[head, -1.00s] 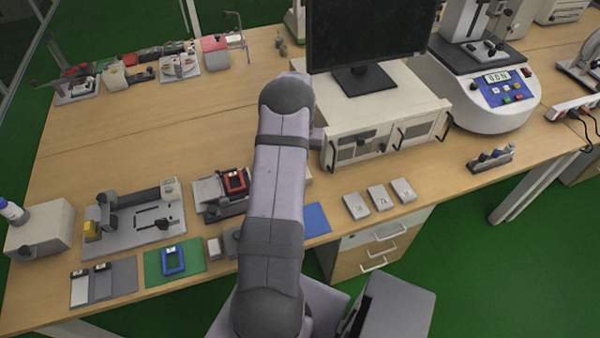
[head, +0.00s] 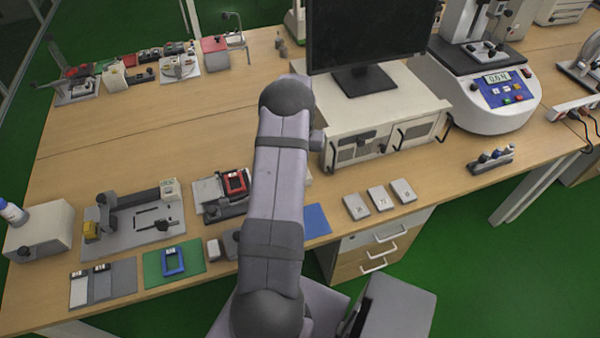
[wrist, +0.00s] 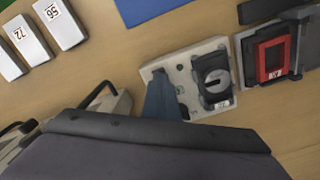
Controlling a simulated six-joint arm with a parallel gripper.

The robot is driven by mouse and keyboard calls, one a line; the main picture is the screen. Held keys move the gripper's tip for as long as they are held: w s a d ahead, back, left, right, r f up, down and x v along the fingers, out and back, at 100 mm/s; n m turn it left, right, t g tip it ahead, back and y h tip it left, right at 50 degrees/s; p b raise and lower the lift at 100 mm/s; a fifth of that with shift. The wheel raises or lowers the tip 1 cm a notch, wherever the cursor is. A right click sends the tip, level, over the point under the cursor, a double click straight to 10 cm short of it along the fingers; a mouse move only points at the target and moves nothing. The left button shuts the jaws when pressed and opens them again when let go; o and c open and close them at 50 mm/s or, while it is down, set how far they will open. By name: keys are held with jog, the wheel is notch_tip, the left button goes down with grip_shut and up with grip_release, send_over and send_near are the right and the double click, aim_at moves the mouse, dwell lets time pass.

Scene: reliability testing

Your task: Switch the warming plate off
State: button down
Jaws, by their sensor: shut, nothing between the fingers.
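A small cream unit (wrist: 168,66) lies below my wrist camera, with a black block and a round grey dial (wrist: 213,82) on its top. It may be the warming plate; I cannot read its label or its setting. My gripper (wrist: 160,82) shows as a blue-grey narrow shape, shut and empty, over the left part of the unit, left of the dial. I cannot tell whether it touches the unit. In the head view my arm hides the gripper and most of this unit.
A red-framed part (head: 235,182) sits in a black fixture beside the unit. A blue mat (head: 316,220) and several pale numbered blocks (head: 380,198) lie nearby. A large cream instrument (head: 375,125) with front handles stands close behind.

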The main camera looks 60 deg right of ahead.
notch_tip(320, 180, up, 7)
jog(key=p, duration=0.4)
jog(key=shift+f, duration=0.2)
dwell(0.5)
